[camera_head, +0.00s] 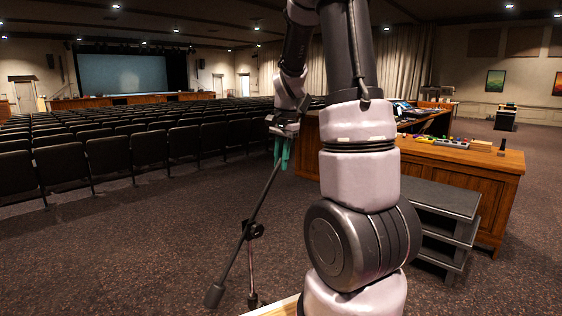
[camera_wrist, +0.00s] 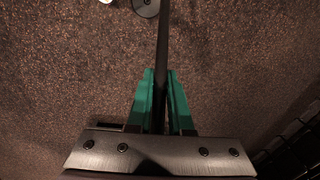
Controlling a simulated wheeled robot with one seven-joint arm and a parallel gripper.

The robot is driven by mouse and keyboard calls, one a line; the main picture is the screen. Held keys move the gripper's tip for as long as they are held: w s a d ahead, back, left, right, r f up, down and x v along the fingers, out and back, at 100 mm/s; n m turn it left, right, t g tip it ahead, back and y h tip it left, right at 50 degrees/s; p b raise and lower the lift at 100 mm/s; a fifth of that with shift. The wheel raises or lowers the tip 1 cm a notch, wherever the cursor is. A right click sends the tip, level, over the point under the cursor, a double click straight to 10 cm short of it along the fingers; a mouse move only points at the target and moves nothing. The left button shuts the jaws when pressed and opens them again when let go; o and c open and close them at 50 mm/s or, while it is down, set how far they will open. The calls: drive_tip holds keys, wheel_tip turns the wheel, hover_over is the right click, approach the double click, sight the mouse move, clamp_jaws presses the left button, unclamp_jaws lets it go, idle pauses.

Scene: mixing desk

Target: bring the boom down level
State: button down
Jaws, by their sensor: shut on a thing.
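The boom (camera_head: 263,196) is a thin dark bar on a stand, steeply tilted in the head view. Its upper end is at my gripper and its lower end carries a dark cylindrical weight (camera_head: 214,295). The stand's clutch (camera_head: 254,230) and upright pole (camera_head: 251,268) show below my gripper. My gripper (camera_head: 282,150), with green fingers, is shut on the boom near its upper end. In the wrist view the boom (camera_wrist: 163,50) runs between the green fingers (camera_wrist: 161,100). The boom's tip is hidden by the gripper.
Rows of dark seats (camera_head: 150,146) fill the hall at left. A wooden desk (camera_head: 462,166) with small coloured items stands at right, with a dark step unit (camera_head: 440,210) before it. Open carpet (camera_head: 150,255) surrounds the stand. A pale wooden edge (camera_head: 275,308) shows at the bottom.

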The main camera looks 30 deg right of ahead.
idle(0.3)
drive_tip(key=shift+w+d+f+y, duration=0.15)
drive_tip(key=shift+d+f+y, duration=0.15)
drive_tip(key=shift+d, duration=0.1)
drive_tip(key=w+d+f+g+y, duration=0.1)
drive_tip(key=d+f+y, duration=0.2)
drive_tip(key=f, duration=0.5)
drive_tip(key=w+d+f+g+y, duration=0.1)
drive_tip(key=d+f+g+y, duration=0.1)
drive_tip(key=d+f+y, duration=0.2)
drive_tip(key=shift+w+f+m+y, duration=0.35)
drive_tip(key=shift+f+y, duration=0.75)
drive_tip(key=shift+f, duration=1.1)
drive_tip(key=shift+s, duration=0.1)
drive_tip(key=c, duration=0.8)
unclamp_jaws()
drive_tip(key=shift+c, duration=0.2)
